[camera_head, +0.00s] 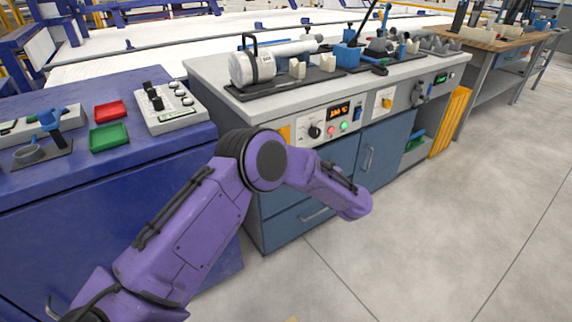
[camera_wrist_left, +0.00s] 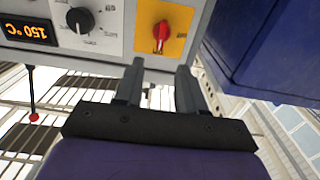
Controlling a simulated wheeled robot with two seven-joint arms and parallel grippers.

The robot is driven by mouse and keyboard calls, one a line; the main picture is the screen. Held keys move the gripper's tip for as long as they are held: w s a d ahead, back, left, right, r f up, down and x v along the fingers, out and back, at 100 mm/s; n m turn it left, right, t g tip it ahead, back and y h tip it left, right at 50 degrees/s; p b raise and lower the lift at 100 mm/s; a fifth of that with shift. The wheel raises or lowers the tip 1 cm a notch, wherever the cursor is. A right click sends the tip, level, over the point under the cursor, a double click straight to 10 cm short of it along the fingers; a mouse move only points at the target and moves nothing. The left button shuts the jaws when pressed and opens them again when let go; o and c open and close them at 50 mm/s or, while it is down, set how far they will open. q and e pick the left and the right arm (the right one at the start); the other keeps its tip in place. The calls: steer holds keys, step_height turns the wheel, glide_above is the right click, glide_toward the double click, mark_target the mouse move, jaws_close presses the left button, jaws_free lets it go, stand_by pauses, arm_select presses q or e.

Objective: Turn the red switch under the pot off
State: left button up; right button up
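The red switch (camera_wrist_left: 161,36) sits on a yellow plate (camera_wrist_left: 178,18) on the grey control panel, in the left wrist view. In the head view only part of a yellow plate (camera_head: 285,133) shows at the panel's left end, and my purple left arm hides the switch. My left gripper (camera_wrist_left: 157,75) is open and empty. Its two fingers point at the panel, one on either side of the line to the red switch, and seem just short of it. In the head view the left gripper is hidden behind the arm. My right gripper is in neither view. No clearly recognisable pot shows.
A black knob (camera_wrist_left: 80,20) and a lit display (camera_wrist_left: 28,30) are beside the switch. The grey bench (camera_head: 215,80) carries a white cylinder (camera_head: 252,68) above the panel. A blue cabinet (camera_head: 60,215) stands close on the left. The floor (camera_head: 470,210) at right is clear.

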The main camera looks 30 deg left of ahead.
arm_select(q)
steer(key=x, duration=1)
steer(key=shift+a+r+b, duration=0.2)
steer(key=shift+a+b, duration=0.05)
steer(key=shift+b, duration=0.2)
jaws_close()
